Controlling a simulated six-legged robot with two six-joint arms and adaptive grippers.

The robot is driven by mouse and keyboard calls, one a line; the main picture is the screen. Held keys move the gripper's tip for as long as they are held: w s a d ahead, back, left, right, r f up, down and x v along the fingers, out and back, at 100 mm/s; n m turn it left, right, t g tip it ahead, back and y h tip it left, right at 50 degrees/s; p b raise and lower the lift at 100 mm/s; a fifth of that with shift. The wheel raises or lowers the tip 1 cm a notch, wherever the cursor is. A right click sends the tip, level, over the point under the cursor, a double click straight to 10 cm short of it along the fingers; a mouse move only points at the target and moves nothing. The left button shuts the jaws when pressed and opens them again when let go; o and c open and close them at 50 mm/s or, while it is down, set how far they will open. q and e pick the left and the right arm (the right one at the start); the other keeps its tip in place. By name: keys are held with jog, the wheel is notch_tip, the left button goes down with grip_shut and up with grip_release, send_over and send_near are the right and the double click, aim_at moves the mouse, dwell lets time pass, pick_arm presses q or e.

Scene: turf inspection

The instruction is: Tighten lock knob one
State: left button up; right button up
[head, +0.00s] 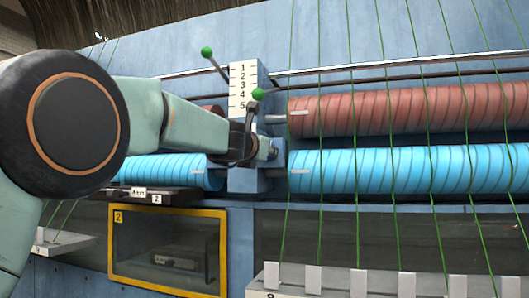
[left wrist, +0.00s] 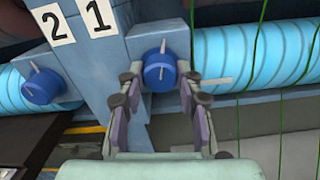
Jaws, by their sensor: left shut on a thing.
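Lock knob one (left wrist: 160,71) is a blue round knob with a pale raised bar, on a blue block beneath the label "1" (left wrist: 98,16). My left gripper (left wrist: 158,78) has a finger on each side of it and is shut on it. In the head view my left arm comes in from the left, and the left gripper (head: 262,150) is at the blue block between the rollers. The knob is mostly hidden there. A second blue knob (left wrist: 42,86) sits to the left, below the label "2" (left wrist: 51,24). My right gripper is not in view.
Light-blue rollers (head: 400,171) and a red roller (head: 410,108) run sideways. Two green-tipped levers (head: 207,52) stand by the numbered plate (head: 243,88), close above my gripper. Green strands (head: 387,120) hang across the right side. A yellow-framed window (head: 167,285) lies below.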

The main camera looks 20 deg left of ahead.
pick_arm(q)
jog(key=shift+f+n, duration=0.15)
jog(key=shift+n, duration=1.35)
jog(key=o, duration=1.1)
jog(key=shift+o, duration=0.2)
